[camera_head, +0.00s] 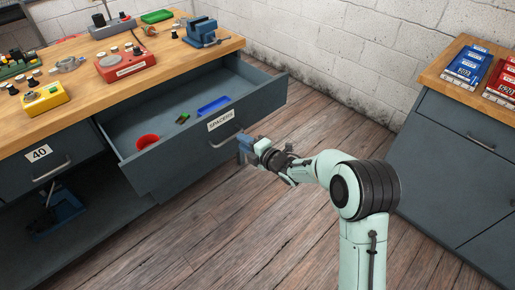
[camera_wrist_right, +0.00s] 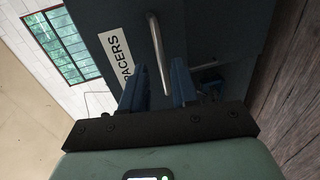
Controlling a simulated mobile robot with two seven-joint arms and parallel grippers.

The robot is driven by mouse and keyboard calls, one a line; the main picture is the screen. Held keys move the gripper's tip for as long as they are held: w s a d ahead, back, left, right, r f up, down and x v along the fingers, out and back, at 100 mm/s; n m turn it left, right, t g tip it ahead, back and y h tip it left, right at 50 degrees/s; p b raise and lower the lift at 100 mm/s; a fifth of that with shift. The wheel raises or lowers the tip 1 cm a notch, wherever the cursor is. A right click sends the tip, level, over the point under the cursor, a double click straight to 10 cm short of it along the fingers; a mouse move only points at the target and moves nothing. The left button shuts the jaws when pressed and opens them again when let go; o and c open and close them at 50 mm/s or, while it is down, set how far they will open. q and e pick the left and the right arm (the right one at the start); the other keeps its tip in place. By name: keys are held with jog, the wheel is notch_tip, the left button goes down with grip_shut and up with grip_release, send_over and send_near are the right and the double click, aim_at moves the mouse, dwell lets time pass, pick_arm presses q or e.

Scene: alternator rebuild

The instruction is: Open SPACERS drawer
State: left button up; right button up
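The SPACERS drawer (camera_head: 205,130) is pulled well out of the workbench in the head view, with its labelled front facing the open floor. Its label (camera_wrist_right: 115,58) also shows in the right wrist view. The metal drawer handle (camera_head: 226,138) is on that front; in the wrist view the handle (camera_wrist_right: 158,50) runs down between the two blue fingers. My right gripper (camera_head: 243,146) is close to the handle, its fingers spread apart on either side of the bar with gaps visible. My left gripper is not in view.
Inside the drawer are a red round container (camera_head: 147,141), a blue tray (camera_head: 213,105) and a small green part (camera_head: 182,118). Several tools stand on the wooden bench top (camera_head: 165,75). A grey cabinet (camera_head: 450,165) stands at right. Wooden floor (camera_head: 280,220) between is clear.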

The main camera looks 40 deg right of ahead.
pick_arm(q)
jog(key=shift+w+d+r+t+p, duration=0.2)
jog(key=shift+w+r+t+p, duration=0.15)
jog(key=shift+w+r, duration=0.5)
pick_arm(e)
jog(key=v, duration=0.7)
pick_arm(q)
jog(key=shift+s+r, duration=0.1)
